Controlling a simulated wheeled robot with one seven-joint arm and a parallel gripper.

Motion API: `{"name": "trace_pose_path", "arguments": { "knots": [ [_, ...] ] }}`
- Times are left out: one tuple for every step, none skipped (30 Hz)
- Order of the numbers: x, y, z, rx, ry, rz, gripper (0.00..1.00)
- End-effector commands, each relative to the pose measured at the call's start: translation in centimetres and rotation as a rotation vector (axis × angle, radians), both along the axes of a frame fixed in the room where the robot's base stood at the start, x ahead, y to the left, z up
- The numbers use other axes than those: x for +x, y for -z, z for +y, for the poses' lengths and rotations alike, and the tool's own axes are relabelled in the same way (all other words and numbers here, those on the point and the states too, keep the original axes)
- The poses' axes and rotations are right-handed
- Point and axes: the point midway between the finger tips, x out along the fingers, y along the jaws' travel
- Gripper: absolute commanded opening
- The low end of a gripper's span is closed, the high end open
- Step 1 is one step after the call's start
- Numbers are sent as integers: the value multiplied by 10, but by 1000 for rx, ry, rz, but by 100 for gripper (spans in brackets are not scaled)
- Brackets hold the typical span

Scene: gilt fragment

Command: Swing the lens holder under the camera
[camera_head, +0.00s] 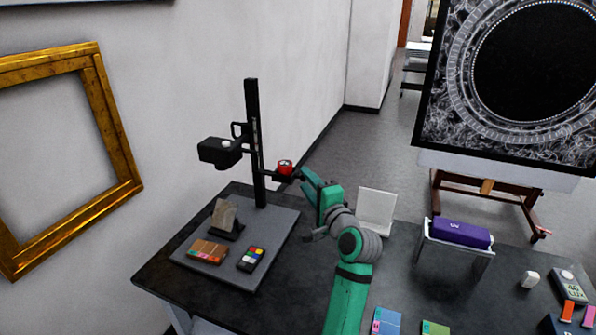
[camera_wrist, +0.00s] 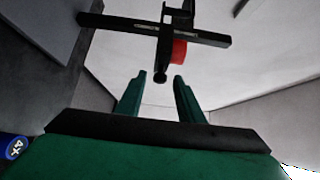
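The black camera (camera_head: 218,152) sits on the left side of the copy stand's upright column (camera_head: 253,130). The lens holder (camera_head: 275,177), a dark arm with a red round piece (camera_head: 285,167) on it, sticks out to the column's right, away from the camera. In the wrist view the red piece (camera_wrist: 179,52) shows beside a dark rod with a round knob end (camera_wrist: 160,76). My gripper (camera_wrist: 160,80) is open, with the knob end appearing between its two fingertips and a gap on each side. In the head view my gripper (camera_head: 304,178) is just right of the holder.
The stand's grey base (camera_head: 240,264) carries a stone-like fragment (camera_head: 225,214), an orange-brown block (camera_head: 208,250) and a colour chart (camera_head: 252,258). A white panel (camera_head: 376,208) and a purple box (camera_head: 459,233) stand to the right. A gold frame (camera_head: 120,140) hangs at left.

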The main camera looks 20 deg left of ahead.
Motion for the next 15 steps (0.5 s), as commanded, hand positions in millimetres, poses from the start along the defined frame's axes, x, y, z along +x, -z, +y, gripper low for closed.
{"name": "trace_pose_path", "arguments": {
  "knots": [
    [7, 0, 8, 1, -2, 1, 34],
    [11, -1, 12, 0, -2, 0, 34],
    [16, 0, 16, 0, -2, 1, 34],
    [20, 0, 20, 1, -2, 1, 34],
    [23, 0, 23, 0, -2, 1, 34],
    [27, 0, 28, -1, -3, 1, 34],
    [30, 0, 31, -1, -3, 0, 34],
    [33, 0, 34, -1, -3, 0, 34],
    [36, 0, 37, -1, -3, -1, 34],
    [39, 0, 39, -1, -3, 0, 34],
    [41, 0, 41, -1, -3, 0, 34],
    [43, 0, 42, -1, -3, -1, 34],
    [44, 0, 43, -1, -2, -1, 34],
    [45, 0, 44, -1, -2, -1, 34],
    [46, 0, 45, -1, -1, -1, 34]
  ]
}}
